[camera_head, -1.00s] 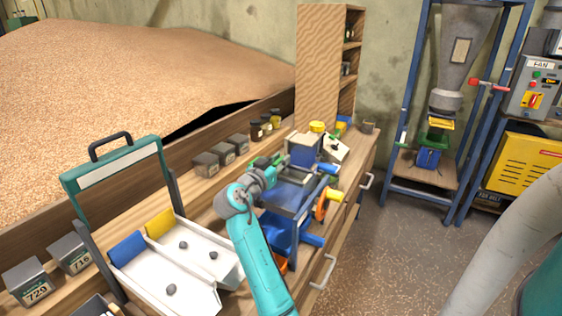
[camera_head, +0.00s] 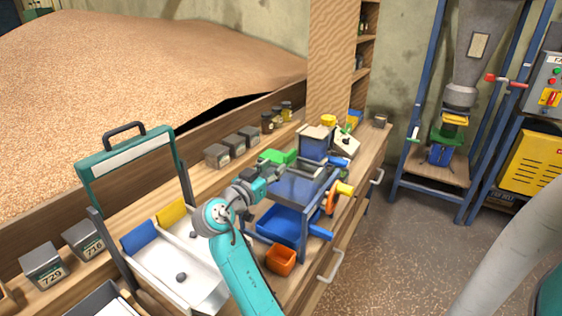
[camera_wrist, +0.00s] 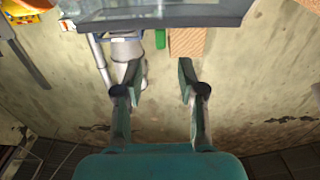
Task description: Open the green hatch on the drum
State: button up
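A blue bench machine (camera_head: 292,188) stands on the wooden bench, with a box-shaped blue hopper, an orange wheel (camera_head: 332,199) and a yellow handle (camera_head: 345,188). A bright green part (camera_head: 279,156) shows at its far left side; I cannot tell for sure that it is the hatch, and no drum is clearly visible. My gripper (camera_head: 273,169) is at the machine's left side, just in front of the green part in the picture. In the wrist view my gripper (camera_wrist: 160,73) is open with nothing between its fingers. A small green piece (camera_wrist: 160,38) shows beyond the fingertips.
A blue tray (camera_head: 288,222) and an orange bin (camera_head: 281,261) sit low at the machine. White trays (camera_head: 150,262) with a teal-framed stand (camera_head: 127,160) are to the left. Grey boxes (camera_head: 216,156) line the back ledge. Open floor (camera_head: 400,250) lies right of the bench.

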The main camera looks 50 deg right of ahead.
jog(key=shift+a, duration=1)
jog(key=shift+s, duration=0.1)
